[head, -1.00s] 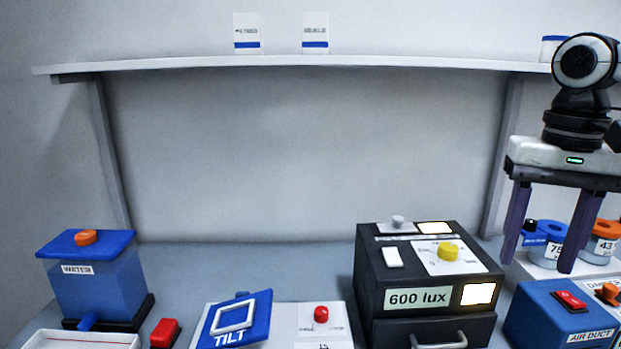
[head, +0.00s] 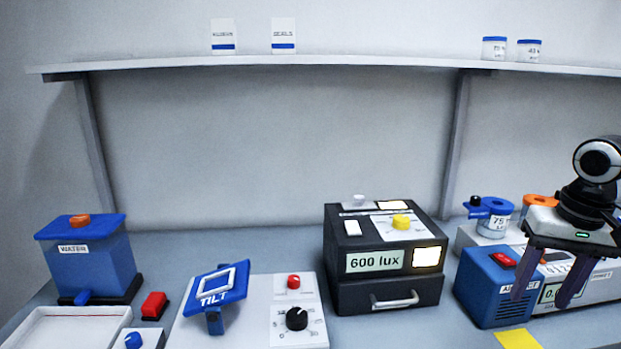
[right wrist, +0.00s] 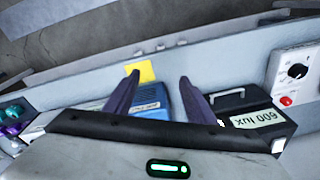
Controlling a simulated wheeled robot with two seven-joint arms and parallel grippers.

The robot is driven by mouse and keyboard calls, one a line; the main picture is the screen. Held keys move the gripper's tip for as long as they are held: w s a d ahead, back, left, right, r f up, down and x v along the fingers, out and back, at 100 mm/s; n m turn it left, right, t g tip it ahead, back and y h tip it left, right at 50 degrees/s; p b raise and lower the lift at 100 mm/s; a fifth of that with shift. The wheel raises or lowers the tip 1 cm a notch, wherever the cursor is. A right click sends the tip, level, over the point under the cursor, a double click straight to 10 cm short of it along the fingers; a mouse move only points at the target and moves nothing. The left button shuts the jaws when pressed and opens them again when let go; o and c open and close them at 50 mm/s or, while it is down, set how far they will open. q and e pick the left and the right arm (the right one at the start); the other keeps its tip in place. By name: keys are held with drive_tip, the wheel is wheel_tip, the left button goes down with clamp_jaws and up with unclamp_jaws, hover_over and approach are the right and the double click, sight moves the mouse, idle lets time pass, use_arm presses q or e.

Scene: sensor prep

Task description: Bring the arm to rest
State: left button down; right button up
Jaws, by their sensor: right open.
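My right gripper (head: 543,297) is at the right of the head view, its two dark purple fingers pointing down and apart with nothing between them. It hangs in front of the blue air duct box (head: 485,290) and covers part of it. In the right wrist view the open fingers (right wrist: 160,80) show against the bench, with the blue box (right wrist: 150,102) behind them. My left gripper is not in view.
The black 600 lux box (head: 385,295) stands mid-bench, with the TILT stand (head: 215,290) and the blue water tank (head: 90,275) to its left. Lidded jars (head: 497,222) stand behind my gripper. A yellow patch (head: 518,339) lies at the front edge. A shelf (head: 300,63) spans the wall.

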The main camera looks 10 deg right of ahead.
drive_tip(key=s+d+f+n, duration=0.1)
drive_tip(key=s+d+f, duration=0.15)
drive_tip(key=f, duration=0.65)
drive_tip(key=s+d+f+t, duration=0.1)
drive_tip(key=s+f, duration=0.2)
drive_tip(key=f, duration=0.5)
drive_tip(key=s+d+f+n, duration=0.1)
drive_tip(key=s+f, duration=0.2)
drive_tip(key=f, duration=0.6)
drive_tip(key=s+a+f+n+t, duration=0.1)
drive_tip(key=s+a+f, duration=0.35)
drive_tip(key=f, duration=0.45)
drive_tip(key=s+a+f+n+t+y, duration=0.1)
drive_tip(key=s+a+f+n, duration=0.15)
drive_tip(key=a+f, duration=0.45)
drive_tip(key=a+r+n+t, duration=0.1)
drive_tip(key=a+t, duration=0.1)
drive_tip(key=a, duration=1)
drive_tip(key=a+r+n+t+y, duration=0.1)
drive_tip(key=a+r+t, duration=0.1)
drive_tip(key=a, duration=1)
drive_tip(key=shift+w+y, duration=0.25)
drive_tip(key=shift+y, duration=0.05)
